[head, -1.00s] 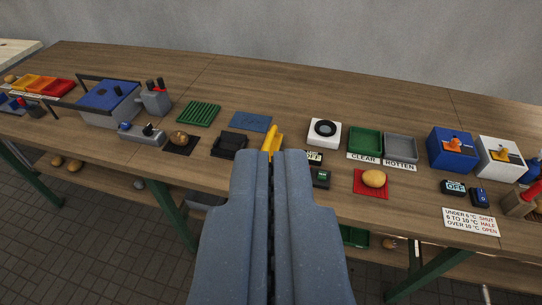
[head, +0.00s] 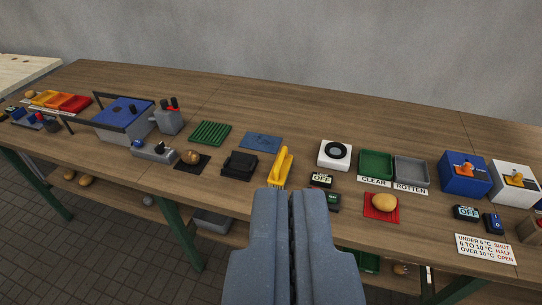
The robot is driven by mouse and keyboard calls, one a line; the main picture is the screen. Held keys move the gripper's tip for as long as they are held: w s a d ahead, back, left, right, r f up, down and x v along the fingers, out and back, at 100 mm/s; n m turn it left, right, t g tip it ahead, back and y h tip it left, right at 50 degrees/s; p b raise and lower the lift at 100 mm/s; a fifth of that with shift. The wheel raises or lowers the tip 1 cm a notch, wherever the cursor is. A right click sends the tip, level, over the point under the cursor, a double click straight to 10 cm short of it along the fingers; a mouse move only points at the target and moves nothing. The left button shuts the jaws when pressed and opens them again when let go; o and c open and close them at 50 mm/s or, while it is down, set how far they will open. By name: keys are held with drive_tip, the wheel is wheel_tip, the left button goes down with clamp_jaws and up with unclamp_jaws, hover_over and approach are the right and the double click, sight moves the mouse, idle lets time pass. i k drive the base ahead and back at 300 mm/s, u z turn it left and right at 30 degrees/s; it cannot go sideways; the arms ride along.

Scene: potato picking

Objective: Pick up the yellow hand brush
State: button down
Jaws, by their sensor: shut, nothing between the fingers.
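The yellow hand brush (head: 281,166) lies on the wooden table, its length pointing away from me, with pale bristles showing along its lower right side. My gripper (head: 292,192) is shut and empty, its tips in front of the near end of the brush in the picture. I cannot tell how high the tips are above the table. The near end of the brush is close to the fingertips and may be partly hidden by them.
Left of the brush are a black tray (head: 240,163) and a blue mat (head: 262,141). Right of it are a small display (head: 321,180), a white scale (head: 334,154), and a potato (head: 383,201) on a red mat. The back of the table (head: 300,115) is clear.

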sight(277, 178)
drive_tip(key=z, duration=0.15)
drive_tip(key=i, duration=1.3)
drive_tip(key=z, duration=0.3)
